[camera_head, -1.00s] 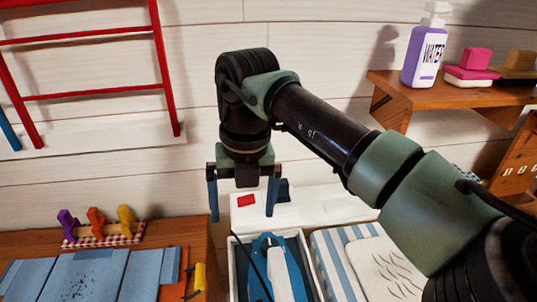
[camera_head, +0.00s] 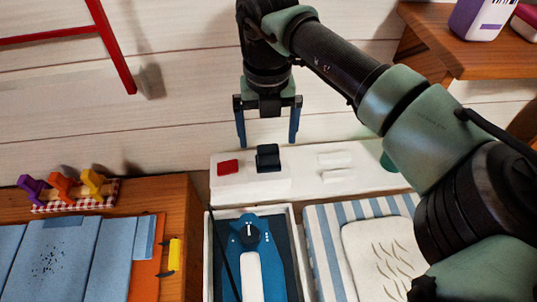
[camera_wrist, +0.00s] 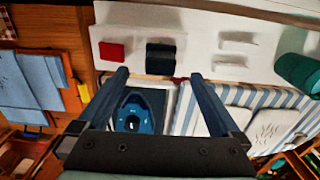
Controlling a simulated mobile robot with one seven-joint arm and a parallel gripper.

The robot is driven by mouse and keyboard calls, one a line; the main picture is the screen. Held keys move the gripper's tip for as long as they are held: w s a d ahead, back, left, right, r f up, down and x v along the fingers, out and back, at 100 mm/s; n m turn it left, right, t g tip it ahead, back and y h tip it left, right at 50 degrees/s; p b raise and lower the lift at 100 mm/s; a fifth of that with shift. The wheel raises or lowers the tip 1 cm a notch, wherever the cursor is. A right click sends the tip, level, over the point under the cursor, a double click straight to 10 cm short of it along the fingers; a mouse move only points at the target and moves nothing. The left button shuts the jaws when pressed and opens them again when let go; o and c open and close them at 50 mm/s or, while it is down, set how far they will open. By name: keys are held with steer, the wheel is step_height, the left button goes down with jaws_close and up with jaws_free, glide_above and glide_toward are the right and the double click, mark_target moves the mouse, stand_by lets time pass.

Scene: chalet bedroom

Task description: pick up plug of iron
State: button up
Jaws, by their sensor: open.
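A dark navy block, which looks like the plug (camera_head: 268,158), sits on a white ledge strip (camera_head: 240,191) against the wall. It also shows in the wrist view (camera_wrist: 160,58). The blue iron (camera_head: 272,262) with a white handle lies in a white-edged tray below, partly visible in the wrist view (camera_wrist: 133,116). A dark cord (camera_head: 222,250) runs along the iron's left side. My gripper (camera_head: 267,143) points down with its blue fingers spread and nothing between them. In the head view its fingertips appear on either side of the plug's top; contact is not visible. The wrist view shows the plug just beyond the fingertips (camera_wrist: 158,73).
A red block (camera_head: 228,168) sits left of the plug, with empty white recesses (camera_head: 336,160) to the right. A green cylinder (camera_wrist: 299,72) stands further right. Striped fabric (camera_head: 323,235) lies right of the tray. A wooden table (camera_head: 190,212) is at left, a shelf (camera_head: 470,50) upper right.

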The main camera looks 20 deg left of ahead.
mark_target(268, 148)
steer(key=shift+w+f, duration=0.1)
steer(key=shift+f, duration=3.3)
steer(key=c, duration=1.5)
steer(key=shift+r, duration=0.15)
